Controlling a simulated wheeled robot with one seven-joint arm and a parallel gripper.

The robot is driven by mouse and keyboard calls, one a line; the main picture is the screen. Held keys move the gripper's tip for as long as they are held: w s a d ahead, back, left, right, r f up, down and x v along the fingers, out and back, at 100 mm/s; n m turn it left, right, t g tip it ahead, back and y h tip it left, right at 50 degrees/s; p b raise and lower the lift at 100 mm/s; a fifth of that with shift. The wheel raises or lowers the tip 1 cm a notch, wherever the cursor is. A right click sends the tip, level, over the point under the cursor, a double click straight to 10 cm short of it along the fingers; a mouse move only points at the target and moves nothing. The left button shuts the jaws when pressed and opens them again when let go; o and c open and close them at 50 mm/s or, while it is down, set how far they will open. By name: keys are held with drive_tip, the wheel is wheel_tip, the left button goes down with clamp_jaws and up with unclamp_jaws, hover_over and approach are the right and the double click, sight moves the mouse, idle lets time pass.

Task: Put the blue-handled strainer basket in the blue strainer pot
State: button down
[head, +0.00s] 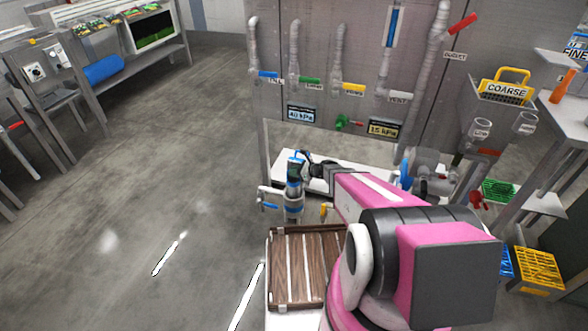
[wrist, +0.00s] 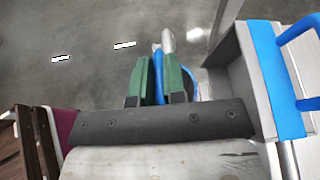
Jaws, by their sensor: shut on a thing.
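The blue-handled strainer basket (head: 294,172) is in my gripper (head: 303,163) in the head view, a dark teal-grey cylinder with a blue handle on top. It is upright over the blue strainer pot (head: 293,207); I cannot tell how much of it, if any, is inside. In the wrist view my gripper (wrist: 161,78) has its green fingers close together with the blue handle (wrist: 158,66) between them. The basket's body is mostly hidden there by the fingers. The pot is a grey upright body with blue bands.
A blue lever (head: 268,207) is left of the pot and a yellow lever (head: 324,211) right of it. A wooden slatted tray (head: 290,268) lies in front. Pipes and gauges line the wall behind. The floor (head: 150,180) at left is clear. A large blue-edged part (wrist: 274,80) is close on the wrist view's right.

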drive_tip(key=shift+f, duration=5.9)
drive_tip(key=c, duration=1.1)
unclamp_jaws()
drive_tip(key=v, duration=1.1)
drive_tip(key=s+d+r+n+g+h, duration=0.2)
drive_tip(key=s+r+n+h, duration=0.4)
drive_tip(key=r+n, duration=0.5)
drive_tip(key=s+d+r+n+g+h, duration=0.1)
drive_tip(key=s+r+n+g+h, duration=0.2)
drive_tip(key=s+r+n+h, duration=0.3)
drive_tip(key=s+r+n, duration=0.5)
drive_tip(key=r, duration=0.5)
drive_tip(key=shift+s+d+r+h, duration=0.2)
drive_tip(key=shift+d+r+h, duration=0.1)
drive_tip(key=shift+d, duration=0.1)
